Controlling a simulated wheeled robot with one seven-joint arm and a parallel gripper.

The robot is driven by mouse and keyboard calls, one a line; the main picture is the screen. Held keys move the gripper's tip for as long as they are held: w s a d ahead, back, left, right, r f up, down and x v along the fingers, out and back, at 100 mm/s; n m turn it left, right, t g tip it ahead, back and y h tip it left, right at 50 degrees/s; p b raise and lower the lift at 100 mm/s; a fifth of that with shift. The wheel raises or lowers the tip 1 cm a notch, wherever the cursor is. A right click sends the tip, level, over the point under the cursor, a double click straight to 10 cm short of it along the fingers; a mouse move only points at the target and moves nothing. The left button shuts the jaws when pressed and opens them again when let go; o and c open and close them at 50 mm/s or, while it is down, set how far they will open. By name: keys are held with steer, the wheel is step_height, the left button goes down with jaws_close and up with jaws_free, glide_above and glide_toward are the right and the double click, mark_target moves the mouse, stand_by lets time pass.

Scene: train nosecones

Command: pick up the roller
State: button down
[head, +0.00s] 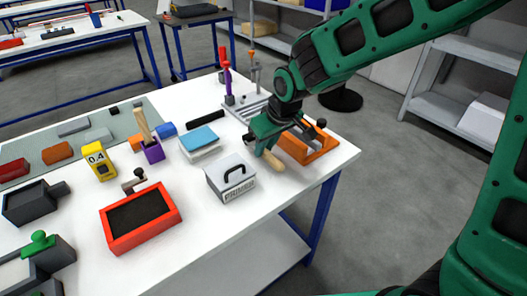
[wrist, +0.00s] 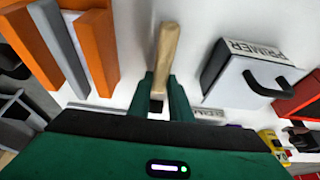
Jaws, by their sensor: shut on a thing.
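My gripper (head: 264,148) is low over the right end of the white table, beside the orange frame. It is shut on the roller, whose pale wooden handle (head: 273,161) sticks out below the fingers. In the wrist view the handle (wrist: 167,50) runs up and away from between the two green fingers (wrist: 160,88). A small dark part shows between the fingers; the rest of the roller is hidden by my gripper. I cannot tell whether the roller still touches the table.
A white primer box (head: 231,178) with a black handle stands close by, at left in the head view. The orange frame (head: 318,149) is just right of my gripper. A red-rimmed tray (head: 141,217) lies nearer. The table's right edge is close.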

steer(key=r, duration=0.2)
steer(key=a+r, duration=0.1)
steer(key=shift+s, duration=0.35)
steer(key=s+a+r, duration=0.4)
steer(key=a, duration=0.1)
steer(key=s+a+r, duration=0.2)
steer(key=a, duration=0.1)
steer(key=shift+s+a+r, duration=0.15)
steer(key=shift+s+r, duration=0.05)
steer(key=c, duration=2.5)
jaws_free()
jaws_close()
